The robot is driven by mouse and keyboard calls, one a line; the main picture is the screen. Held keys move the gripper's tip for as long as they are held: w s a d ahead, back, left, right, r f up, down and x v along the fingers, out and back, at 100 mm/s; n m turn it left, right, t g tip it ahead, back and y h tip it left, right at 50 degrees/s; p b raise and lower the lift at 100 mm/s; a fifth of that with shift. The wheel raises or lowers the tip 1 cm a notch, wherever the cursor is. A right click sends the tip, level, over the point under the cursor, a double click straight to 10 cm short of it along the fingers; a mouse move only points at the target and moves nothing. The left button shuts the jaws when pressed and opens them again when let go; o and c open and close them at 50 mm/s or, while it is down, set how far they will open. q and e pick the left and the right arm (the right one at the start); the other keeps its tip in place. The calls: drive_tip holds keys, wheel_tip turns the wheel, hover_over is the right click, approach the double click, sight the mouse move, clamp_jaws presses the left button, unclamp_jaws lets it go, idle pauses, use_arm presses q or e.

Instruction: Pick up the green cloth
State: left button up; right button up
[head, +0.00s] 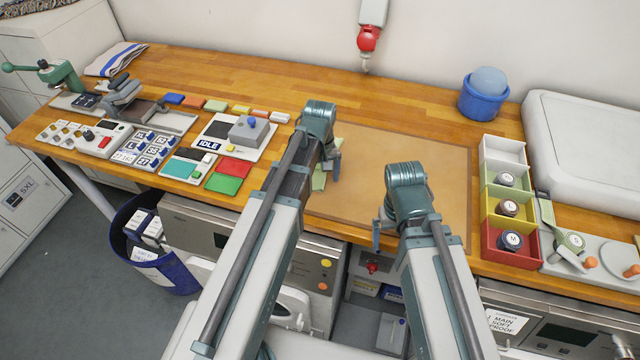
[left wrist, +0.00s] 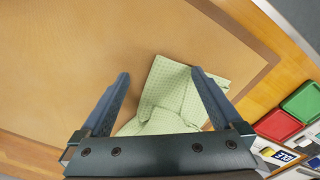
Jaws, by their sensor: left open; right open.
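The green cloth (left wrist: 178,88) is pale green with a fine check, crumpled and folded on the tan mat. In the left wrist view it lies between and below the open fingers of my left gripper (left wrist: 160,80); its near part is hidden by the gripper body. In the head view only small bits of the cloth (head: 319,179) show around my left gripper (head: 327,165). I cannot tell whether the fingers touch it. My right gripper (head: 385,232) is open and empty over the front edge of the mat, to the right of the cloth.
The tan mat (head: 425,165) is otherwise clear. A red pad (head: 235,168) and a green pad (head: 223,184) lie left of it. A blue tub (head: 482,102) stands behind right. A column of coloured bins (head: 502,150) stands on the right.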

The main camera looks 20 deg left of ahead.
use_arm(q)
drive_tip(key=shift+f+b, duration=0.5)
drive_tip(key=shift+f, duration=0.1)
drive_tip(key=shift+r, duration=0.15)
drive_tip(key=shift+c, duration=0.5)
clamp_jaws()
wheel_tip(320, 180, up, 12)
drive_tip(key=p, duration=1.2)
wheel_tip(320, 180, up, 18)
drive_tip(key=p, duration=1.8)
